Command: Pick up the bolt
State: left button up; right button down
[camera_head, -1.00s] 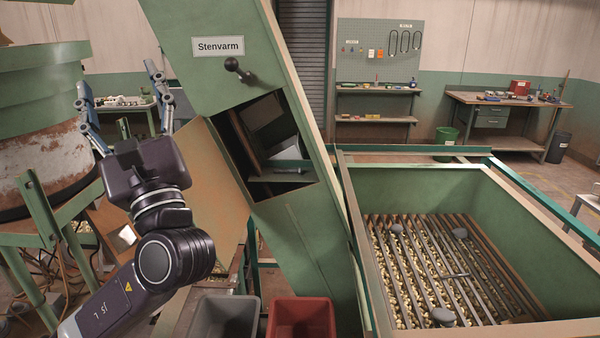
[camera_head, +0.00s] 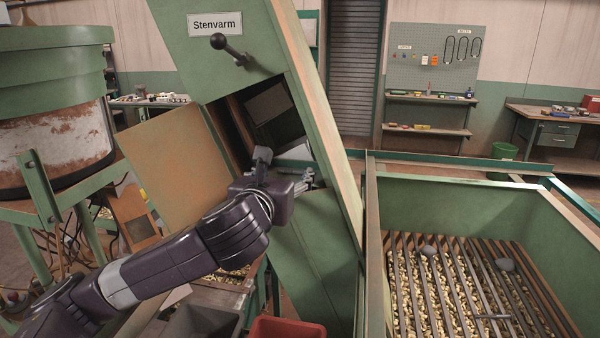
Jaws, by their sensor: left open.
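A slim grey metal piece that looks like the bolt (camera_head: 492,317) lies across the bars of the grate (camera_head: 462,290) in the green hopper at the lower right. My left gripper (camera_head: 286,170) is open at the dark square opening (camera_head: 262,115) in the slanted green chute (camera_head: 215,65) labelled "Stenvarm". One finger stands up in front of the opening; the other points right, near its lower edge, partly hidden by the gripper body. I cannot see anything between the fingers. My right gripper is not in view.
Dark stones (camera_head: 428,250) lie on the grate above pale nuts. A grey bin (camera_head: 200,322) and a red bin (camera_head: 287,329) stand below the chute. A brown open panel (camera_head: 175,160) is left of the opening. A black-knobbed lever (camera_head: 219,42) sticks out above it.

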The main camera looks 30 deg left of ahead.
aim_at(293, 172)
pick_arm(q)
jog(key=shift+p+x, duration=0.3)
jog(key=shift+x, duration=0.65)
jog(key=x, duration=0.1)
jog(key=p+x, duration=0.1)
jog(key=x, duration=0.2)
jog(key=shift+w+d+f+p, duration=0.2)
jog(key=shift+w+p, duration=0.05)
jog(key=shift+p, duration=0.15)
jog(key=shift+w+a+f, duration=0.1)
jog(key=shift+w, duration=0.1)
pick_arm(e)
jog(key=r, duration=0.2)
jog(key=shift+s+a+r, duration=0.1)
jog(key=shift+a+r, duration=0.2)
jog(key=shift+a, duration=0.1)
pick_arm(q)
jog(key=shift+c, duration=0.5)
jog(key=c, duration=0.8)
jog(key=shift+c, duration=0.2)
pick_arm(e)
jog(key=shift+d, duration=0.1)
pick_arm(q)
jog(key=shift+c, duration=0.2)
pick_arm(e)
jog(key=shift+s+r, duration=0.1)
